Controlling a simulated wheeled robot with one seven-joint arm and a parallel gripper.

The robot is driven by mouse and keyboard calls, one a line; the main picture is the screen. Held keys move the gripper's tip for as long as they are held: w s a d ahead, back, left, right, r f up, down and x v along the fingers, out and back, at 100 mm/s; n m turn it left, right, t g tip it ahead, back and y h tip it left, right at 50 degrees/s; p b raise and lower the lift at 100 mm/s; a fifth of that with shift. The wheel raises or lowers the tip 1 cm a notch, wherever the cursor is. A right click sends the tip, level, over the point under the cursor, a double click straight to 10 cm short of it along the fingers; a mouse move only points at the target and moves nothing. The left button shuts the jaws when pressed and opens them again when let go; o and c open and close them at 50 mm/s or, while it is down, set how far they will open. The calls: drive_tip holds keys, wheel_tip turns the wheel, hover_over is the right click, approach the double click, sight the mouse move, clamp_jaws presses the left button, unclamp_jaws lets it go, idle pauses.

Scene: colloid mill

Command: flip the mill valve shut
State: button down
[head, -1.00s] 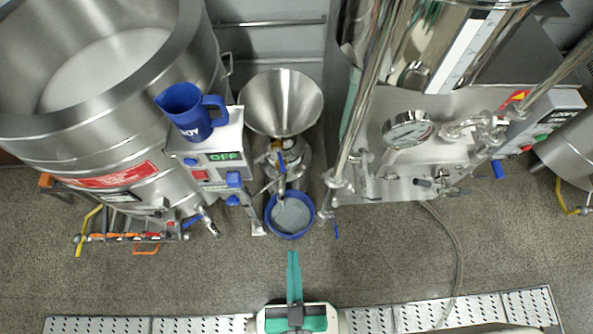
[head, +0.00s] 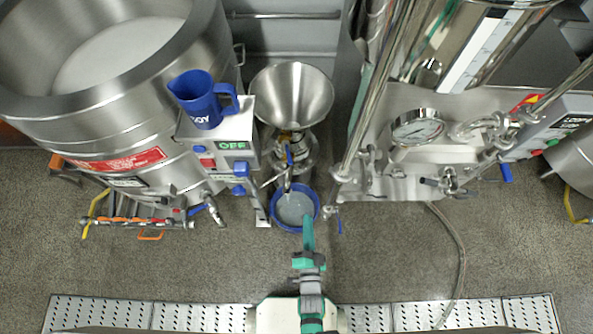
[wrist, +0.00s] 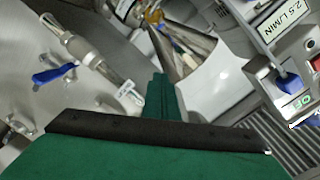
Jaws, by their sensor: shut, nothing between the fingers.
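The colloid mill with its steel hopper (head: 292,95) stands in the middle of the head view. Its valve has a small blue handle (head: 289,155), which lies roughly along the picture's vertical, above the outlet spout. A blue bucket (head: 274,212) with grey-white liquid stands on the floor under the spout. My gripper (head: 307,220) is shut and empty; its green fingers appear over the bucket's lower right edge, apart from the handle. In the wrist view the shut fingers (wrist: 158,90) point at metal parts. I cannot tell whether the mill handle shows there.
A control box (head: 232,148) reading OFF, with a blue jug (head: 200,100) on it, stands left of the mill beside a large steel vat (head: 190,60). A steel machine with a gauge (head: 417,127) stands to the right. The floor in front is mostly clear.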

sight(289, 157)
drive_tip(key=w+f+m+t, duration=0.1)
drive_tip(key=w+f+m, duration=0.6)
drive_tip(key=w, duration=0.5)
drive_tip(key=shift+f, duration=0.3)
drive_tip(key=shift+d, duration=0.1)
drive_tip(key=w+a, duration=0.4)
drive_tip(key=w, duration=0.7)
